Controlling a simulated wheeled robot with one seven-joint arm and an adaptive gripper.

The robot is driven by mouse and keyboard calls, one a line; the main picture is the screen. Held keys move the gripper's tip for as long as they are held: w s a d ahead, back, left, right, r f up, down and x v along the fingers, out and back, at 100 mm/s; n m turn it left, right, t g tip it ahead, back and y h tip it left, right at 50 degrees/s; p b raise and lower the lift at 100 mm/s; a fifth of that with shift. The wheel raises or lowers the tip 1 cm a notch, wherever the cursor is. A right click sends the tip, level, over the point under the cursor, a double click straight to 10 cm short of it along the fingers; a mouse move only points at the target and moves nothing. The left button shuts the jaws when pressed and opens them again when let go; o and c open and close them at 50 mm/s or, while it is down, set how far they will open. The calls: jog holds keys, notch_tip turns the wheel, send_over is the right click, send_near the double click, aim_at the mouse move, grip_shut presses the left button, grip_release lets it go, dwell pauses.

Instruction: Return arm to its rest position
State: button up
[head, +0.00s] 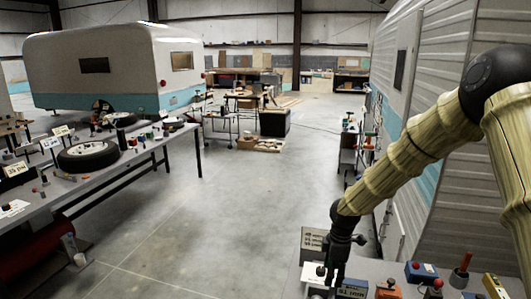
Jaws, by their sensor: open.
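My arm reaches in from the right edge of the head view, in pale ribbed sleeves with black joints. It slopes down to the left. My gripper (336,274) hangs at its end, black and pointing down, in front of a grey box and a small white item on the near table (375,272). The fingers are small and dark here; I see nothing held between them. I cannot tell whether the tips touch anything below.
The near table holds a grey box (313,243), a blue box (421,272) and a red-topped item (389,289). A long workbench (150,148) with wheels stands left. Campers stand at left (120,68) and right (420,120). The concrete floor (220,215) between is clear.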

jog(key=s+a+f+m+y+b, duration=0.1)
jog(key=s+a+f+m+b, duration=0.2)
jog(key=s+f, duration=0.95)
jog(key=s+a+f+m+y+b, duration=0.1)
jog(key=s+f+m+b, duration=0.3)
jog(key=s+f, duration=0.85)
jog(key=s+d+f+m+h+b, duration=0.1)
jog(key=s+f+m, duration=0.3)
jog(key=s, duration=0.6)
jog(key=s+d+f+m+h+b, duration=0.1)
jog(key=s+d+f+m+b, duration=0.2)
jog(key=s+f, duration=0.6)
jog(key=s+d+m, duration=0.1)
jog(key=m, duration=0.1)
jog(key=shift+s+d+f+m+b, duration=0.15)
jog(key=shift+s+f+m+b, duration=0.05)
jog(key=shift+s+m+b, duration=0.1)
